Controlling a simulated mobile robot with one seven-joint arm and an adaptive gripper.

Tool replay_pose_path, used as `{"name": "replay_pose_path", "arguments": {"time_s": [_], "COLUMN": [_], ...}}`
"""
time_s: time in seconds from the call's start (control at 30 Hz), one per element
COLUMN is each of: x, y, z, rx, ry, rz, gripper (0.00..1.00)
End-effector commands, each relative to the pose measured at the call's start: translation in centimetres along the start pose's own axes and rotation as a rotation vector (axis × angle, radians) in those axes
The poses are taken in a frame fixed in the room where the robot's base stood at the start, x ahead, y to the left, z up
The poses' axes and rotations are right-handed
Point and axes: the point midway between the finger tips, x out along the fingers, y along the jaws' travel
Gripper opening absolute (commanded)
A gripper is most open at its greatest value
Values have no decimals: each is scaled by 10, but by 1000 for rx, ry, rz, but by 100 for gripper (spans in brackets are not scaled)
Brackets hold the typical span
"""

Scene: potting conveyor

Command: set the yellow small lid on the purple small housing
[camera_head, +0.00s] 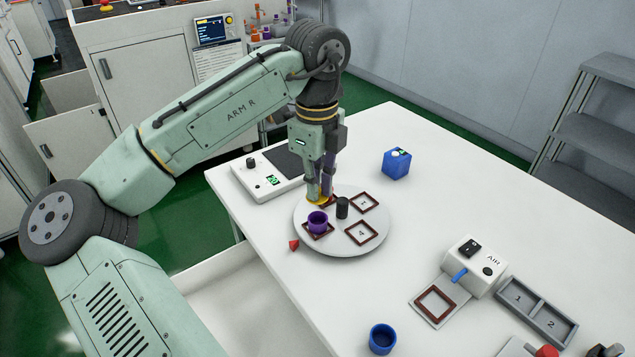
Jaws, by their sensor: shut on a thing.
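The purple small housing (317,222) stands upright in a brown square frame at the front left of the round grey turntable (340,247). My gripper (319,196) points down just behind and above the housing. It is shut on the yellow small lid (314,199), of which a thin yellow edge shows at the fingertips. The lid appears close to the housing's rim, but I cannot tell whether they touch. The fingers hide most of the lid and part of the frame behind.
A black post (342,207) stands at the turntable's middle. A white device (268,175) is behind left, a blue cube (397,163) behind right. A blue cup (382,339) and AIR box (475,265) are in front.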

Motion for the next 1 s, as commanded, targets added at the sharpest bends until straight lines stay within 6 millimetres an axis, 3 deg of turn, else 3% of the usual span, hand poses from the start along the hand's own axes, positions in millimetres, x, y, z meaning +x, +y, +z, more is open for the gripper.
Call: {"name": "replay_pose_path", "arguments": {"time_s": [0.53,1.0], "x": [-1,34], "y": [-1,0], "z": [-1,-1], "rx": [9,9], "ry": [4,2], "rz": [-1,1], "gripper": [1,1]}}
